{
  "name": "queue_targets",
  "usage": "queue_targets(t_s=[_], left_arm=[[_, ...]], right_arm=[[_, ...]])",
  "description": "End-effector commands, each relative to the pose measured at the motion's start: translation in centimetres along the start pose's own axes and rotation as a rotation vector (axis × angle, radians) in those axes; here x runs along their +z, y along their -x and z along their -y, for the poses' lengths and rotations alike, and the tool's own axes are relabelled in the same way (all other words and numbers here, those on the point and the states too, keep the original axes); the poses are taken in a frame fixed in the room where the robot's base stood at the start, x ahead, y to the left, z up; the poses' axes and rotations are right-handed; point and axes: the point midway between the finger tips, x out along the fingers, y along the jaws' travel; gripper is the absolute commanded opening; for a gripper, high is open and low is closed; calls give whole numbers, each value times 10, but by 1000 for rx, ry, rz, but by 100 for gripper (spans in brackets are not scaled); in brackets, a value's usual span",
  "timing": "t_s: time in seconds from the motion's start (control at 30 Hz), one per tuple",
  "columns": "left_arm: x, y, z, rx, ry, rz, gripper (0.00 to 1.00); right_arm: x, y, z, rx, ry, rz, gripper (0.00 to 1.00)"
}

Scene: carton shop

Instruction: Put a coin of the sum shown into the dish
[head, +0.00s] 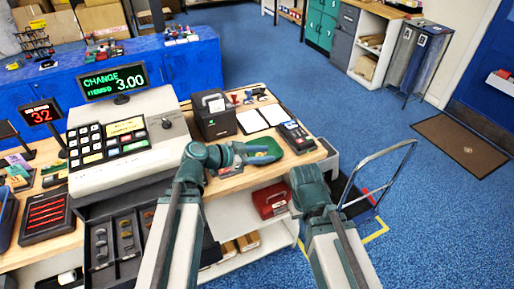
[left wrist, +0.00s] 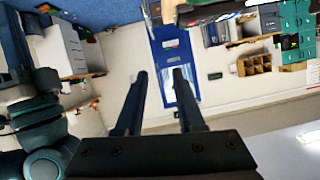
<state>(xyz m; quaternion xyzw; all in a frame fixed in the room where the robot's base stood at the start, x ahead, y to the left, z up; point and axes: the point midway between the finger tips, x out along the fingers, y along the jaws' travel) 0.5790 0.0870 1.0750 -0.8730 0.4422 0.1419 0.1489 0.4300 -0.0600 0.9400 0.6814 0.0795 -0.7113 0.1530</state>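The register display (head: 112,82) reads CHANGE 3.00. The open cash drawer (head: 99,268) at the lower left has dark compartments with coins (head: 125,235) in them; their values are too small to read. The green dish (head: 268,145) lies on the counter right of the register. My left gripper (head: 262,153) is at the dish's near left edge and partly covers it; whether it touches cannot be told. In the left wrist view its two fingers (left wrist: 160,75) stand apart with nothing between them. My right gripper (head: 308,178) is before the counter's right front edge; its fingers are hidden.
The cash register (head: 140,165) stands left of the dish. A black box (head: 213,115), white papers (head: 262,115) and a card terminal (head: 296,136) surround the dish. A red box (head: 271,200) sits on the shelf below.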

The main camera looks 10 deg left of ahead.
Motion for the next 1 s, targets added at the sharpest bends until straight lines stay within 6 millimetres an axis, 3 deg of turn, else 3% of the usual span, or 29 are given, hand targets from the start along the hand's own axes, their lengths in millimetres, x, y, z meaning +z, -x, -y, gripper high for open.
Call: queue_targets(t_s=[0.77, 0.87, 1.0], left_arm=[[-1, -2, -6, 6, 4, 6, 38], [6, -11, -21, 50, 41, 60, 38], [35, -31, -69, 166, 173, 283, 38]], right_arm=[[0, 1, 0, 0, 0, 0, 0], [0, 1, 0, 0, 0, 0, 0], [0, 1, 0, 0, 0, 0, 0]])
